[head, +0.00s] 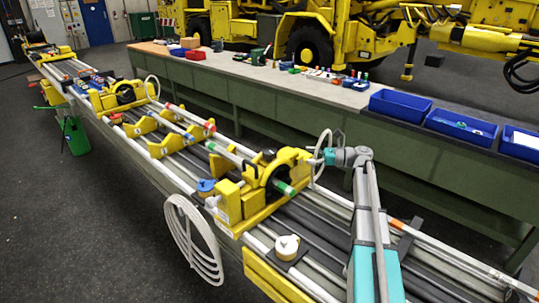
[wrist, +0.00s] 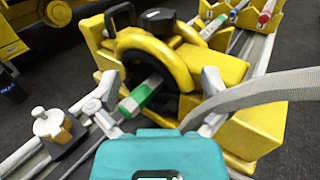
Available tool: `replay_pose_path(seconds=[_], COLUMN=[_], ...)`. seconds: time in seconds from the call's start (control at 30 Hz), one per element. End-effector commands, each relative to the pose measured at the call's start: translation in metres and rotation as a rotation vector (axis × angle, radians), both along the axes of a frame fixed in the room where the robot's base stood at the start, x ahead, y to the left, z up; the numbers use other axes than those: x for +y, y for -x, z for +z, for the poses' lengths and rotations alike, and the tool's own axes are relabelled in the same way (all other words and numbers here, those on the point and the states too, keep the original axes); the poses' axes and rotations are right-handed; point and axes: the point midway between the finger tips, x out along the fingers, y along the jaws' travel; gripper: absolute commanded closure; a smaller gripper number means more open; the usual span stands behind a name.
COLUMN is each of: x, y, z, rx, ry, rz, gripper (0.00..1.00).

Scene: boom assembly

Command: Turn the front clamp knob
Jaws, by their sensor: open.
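The front clamp is a yellow block with a round arch (head: 290,165) around a rod with a green band (head: 284,187). A black knob (wrist: 160,14) sits on top of this clamp; I cannot tell for sure that it is the clamp knob meant. My gripper (head: 314,160) is at the right side of the clamp. In the wrist view, the grey fingers of my gripper (wrist: 160,82) are spread, with the green-banded rod end (wrist: 140,97) and the arch beyond them. Nothing is held, and I cannot tell whether a finger touches the clamp.
A white knob (head: 287,246) stands on the rails nearer me; it also shows in the wrist view (wrist: 50,124). A blue knob (head: 206,187) is left of the clamp. White hoops (head: 190,235) stick out beside the rails. A bench with blue bins (head: 400,106) runs behind.

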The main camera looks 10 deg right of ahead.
Motion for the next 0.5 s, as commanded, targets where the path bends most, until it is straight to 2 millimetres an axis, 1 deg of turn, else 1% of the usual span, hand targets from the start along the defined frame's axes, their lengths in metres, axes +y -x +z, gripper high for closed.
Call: replay_pose_path(seconds=[0.27, 0.37, 0.5], x=[0.003, 0.006, 0.017], y=[0.0, -0.002, -0.005], z=[0.0, 0.0, 0.0], rx=[-0.001, -0.001, -0.001], ry=[0.003, 0.003, 0.002], rz=[0.0, 0.0, 0.002], gripper=[0.0, 0.0, 0.0])
